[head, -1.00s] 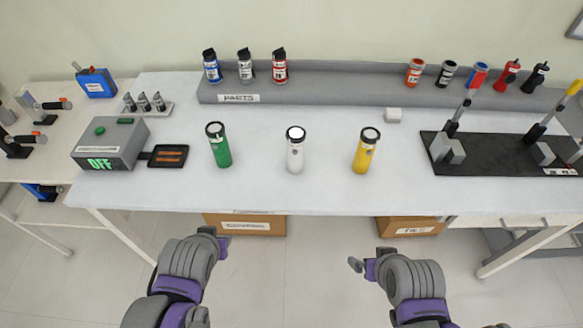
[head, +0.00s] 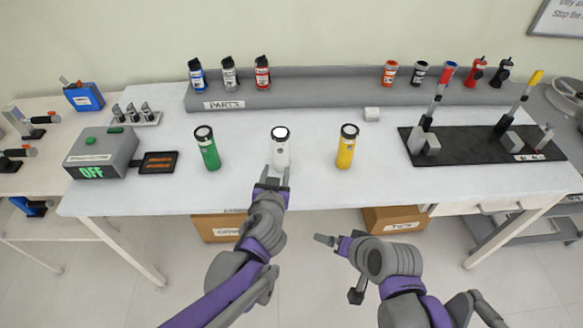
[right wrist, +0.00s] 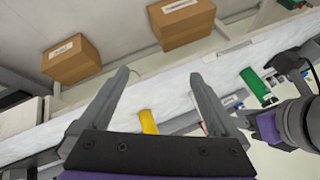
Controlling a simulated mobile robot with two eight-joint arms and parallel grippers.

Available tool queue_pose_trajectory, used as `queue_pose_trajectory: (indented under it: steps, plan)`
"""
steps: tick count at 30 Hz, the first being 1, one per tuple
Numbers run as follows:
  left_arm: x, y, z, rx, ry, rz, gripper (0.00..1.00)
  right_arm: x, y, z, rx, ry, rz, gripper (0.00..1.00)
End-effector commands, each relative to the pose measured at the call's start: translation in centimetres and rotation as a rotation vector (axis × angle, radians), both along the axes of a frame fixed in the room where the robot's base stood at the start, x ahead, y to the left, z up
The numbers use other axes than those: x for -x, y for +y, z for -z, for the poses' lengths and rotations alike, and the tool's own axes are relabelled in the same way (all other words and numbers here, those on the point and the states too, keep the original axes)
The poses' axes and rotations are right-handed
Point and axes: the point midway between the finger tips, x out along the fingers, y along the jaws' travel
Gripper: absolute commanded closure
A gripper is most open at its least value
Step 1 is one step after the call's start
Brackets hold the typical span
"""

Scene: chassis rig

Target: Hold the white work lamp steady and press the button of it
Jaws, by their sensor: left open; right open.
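The white work lamp (head: 280,148) stands upright on the table between a green lamp (head: 208,150) and a yellow lamp (head: 346,148). My left gripper (head: 274,178) is open at the near side of the white lamp, its fingers covering the lamp's lower part; I cannot tell whether they touch it. My right gripper (head: 328,240) is in front of the table's near edge, away from the lamps. In the right wrist view its fingers (right wrist: 165,95) are spread and empty. The lamp's button is not clearly visible.
A grey box reading OFF (head: 102,152) and a small black tray (head: 158,162) are on the left. A grey parts rail (head: 330,92) with several cans runs along the back. A black board (head: 470,150) with levers is on the right. Cardboard boxes (head: 216,228) are below.

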Motion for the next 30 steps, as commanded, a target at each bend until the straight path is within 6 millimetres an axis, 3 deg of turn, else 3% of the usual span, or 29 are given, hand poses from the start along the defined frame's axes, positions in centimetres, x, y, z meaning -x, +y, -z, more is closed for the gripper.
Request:
queue_pose_trajectory:
  steps: [6,15,24,30]
  plan:
    - [0.0,0.0,0.0,0.0,0.001,-0.001,0.5,-6.1,4.4,-0.6,-0.43,0.003,0.249,0.03]
    - [0.0,0.1,0.0,0.0,0.001,-0.001,0.5,-13.4,8.3,-0.9,-1.041,0.108,0.584,0.03]
    - [0.0,0.1,0.0,0.0,0.001,-0.001,0.5,-20.8,9.5,-0.7,-1.648,0.319,0.858,0.03]
    - [0.0,0.1,0.0,0.0,0.001,-0.001,0.5,-24.0,9.1,0.5,-1.953,0.472,0.986,0.03]
